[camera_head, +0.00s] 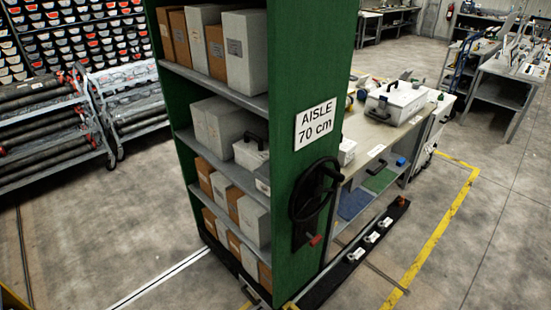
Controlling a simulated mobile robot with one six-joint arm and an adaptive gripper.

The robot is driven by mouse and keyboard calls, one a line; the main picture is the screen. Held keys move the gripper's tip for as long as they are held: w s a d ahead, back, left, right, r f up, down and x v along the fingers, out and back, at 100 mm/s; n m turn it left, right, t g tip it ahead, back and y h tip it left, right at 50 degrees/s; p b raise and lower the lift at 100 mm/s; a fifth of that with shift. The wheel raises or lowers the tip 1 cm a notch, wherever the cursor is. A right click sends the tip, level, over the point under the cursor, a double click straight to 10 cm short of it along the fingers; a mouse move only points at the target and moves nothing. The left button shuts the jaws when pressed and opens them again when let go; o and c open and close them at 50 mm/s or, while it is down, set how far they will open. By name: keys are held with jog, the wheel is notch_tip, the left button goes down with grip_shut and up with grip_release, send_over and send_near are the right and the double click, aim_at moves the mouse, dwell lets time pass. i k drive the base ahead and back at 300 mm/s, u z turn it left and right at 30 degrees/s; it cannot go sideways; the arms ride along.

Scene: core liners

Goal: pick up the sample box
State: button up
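No label in view names the sample box, so I cannot tell which box it is. A white case with a dark handle (397,106) stands on the bench behind the green shelf. Another pale box with a black handle (249,157) stands on the middle level of the green shelf, beside plain grey boxes (212,125). My gripper is not in view.
The tall green shelf unit (318,75) carries a black handwheel and an "AISLE 70 cm" sign (315,124). A dark floor rail (362,250) runs beside the bench (375,137). Racks of rods (45,115) stand left. Floor is clear at left front and right.

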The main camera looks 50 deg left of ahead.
aim_at(250, 153)
jog(key=z, duration=0.25)
jog(key=k, duration=1.4)
jog(key=u, duration=1.15)
jog(key=i, duration=0.85)
jog(key=z, duration=0.05)
